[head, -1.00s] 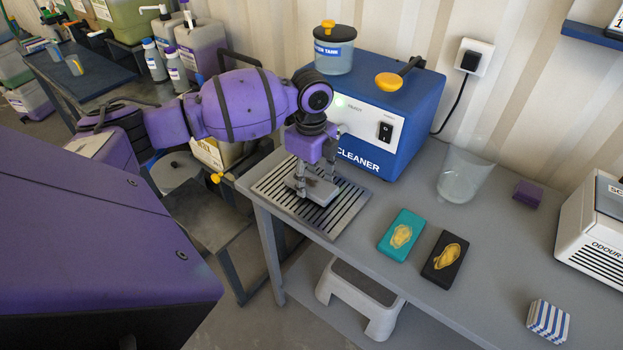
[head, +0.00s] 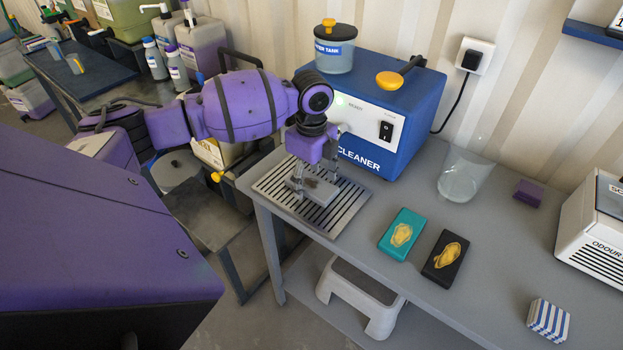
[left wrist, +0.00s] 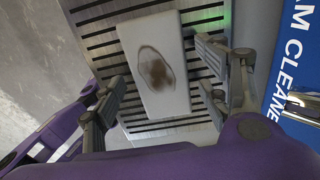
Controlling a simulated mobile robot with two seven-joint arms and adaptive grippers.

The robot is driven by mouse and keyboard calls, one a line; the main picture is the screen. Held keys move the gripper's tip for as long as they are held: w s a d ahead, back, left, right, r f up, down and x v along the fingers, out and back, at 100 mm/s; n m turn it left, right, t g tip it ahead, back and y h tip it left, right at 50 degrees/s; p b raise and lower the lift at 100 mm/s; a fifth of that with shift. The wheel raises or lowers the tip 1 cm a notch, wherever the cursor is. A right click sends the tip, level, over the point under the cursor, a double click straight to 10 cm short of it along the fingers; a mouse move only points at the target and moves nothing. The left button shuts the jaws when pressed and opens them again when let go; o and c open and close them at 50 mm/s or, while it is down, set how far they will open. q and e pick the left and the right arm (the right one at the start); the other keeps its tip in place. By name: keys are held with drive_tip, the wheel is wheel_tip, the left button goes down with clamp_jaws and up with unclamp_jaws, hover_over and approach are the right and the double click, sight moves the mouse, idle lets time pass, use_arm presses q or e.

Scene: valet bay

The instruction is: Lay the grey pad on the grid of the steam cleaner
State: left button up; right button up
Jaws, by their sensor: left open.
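The grey pad (head: 322,192) lies flat on the slotted grid (head: 344,219) in front of the blue steam cleaner (head: 400,140). In the left wrist view the pad (left wrist: 172,95) bears a brown ring-shaped stain, and dark slots of the grid (left wrist: 108,42) show around it. My left gripper (head: 314,190) is over the pad, pointing down. Its fingers are open, one on each side of the pad, with gaps between them and the pad, as the left wrist view shows (left wrist: 160,98). My right gripper is not in view.
A teal pad (head: 402,235) and a black pad (head: 445,257), both with yellow stains, lie right of the grid. A clear jug (head: 463,176), a purple block (head: 528,193) and a striped sponge (head: 548,320) stand farther right. The bench's front middle is mostly clear.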

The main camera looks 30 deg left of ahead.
sight(312, 184)
use_arm(q)
wheel_tip(312, 184, up, 12)
idle(0.4)
idle(0.5)
